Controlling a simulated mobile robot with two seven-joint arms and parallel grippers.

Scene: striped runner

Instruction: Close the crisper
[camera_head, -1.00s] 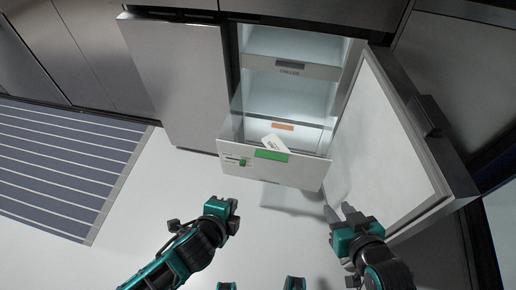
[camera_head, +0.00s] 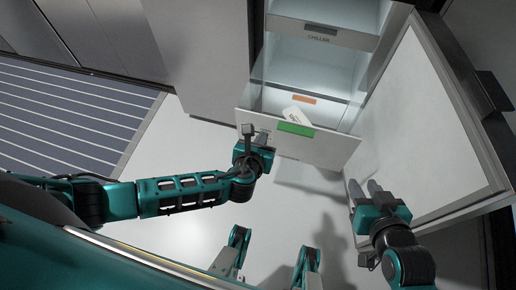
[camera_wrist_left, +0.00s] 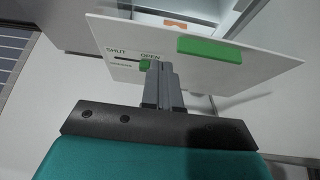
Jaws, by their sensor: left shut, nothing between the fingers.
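The crisper is a clear-sided drawer with a white front panel (camera_head: 330,150), pulled out of the fridge's lower part. Its front carries a green bar (camera_head: 295,129). In the left wrist view the front also has a small green slider (camera_wrist_left: 145,65) under the word OPEN, with SHUT printed to its left. My left gripper (camera_head: 248,131) is shut and empty, its fingertips at the left part of the front, close to the slider. Whether they touch it I cannot tell. My right gripper (camera_head: 364,187) looks open and empty, below and right of the drawer.
The fridge door (camera_head: 415,130) stands wide open on the right, near my right gripper. A chiller drawer (camera_head: 320,34) sits above the crisper. A white packet (camera_head: 296,115) lies in the crisper. A striped runner (camera_head: 70,115) lies on the left floor.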

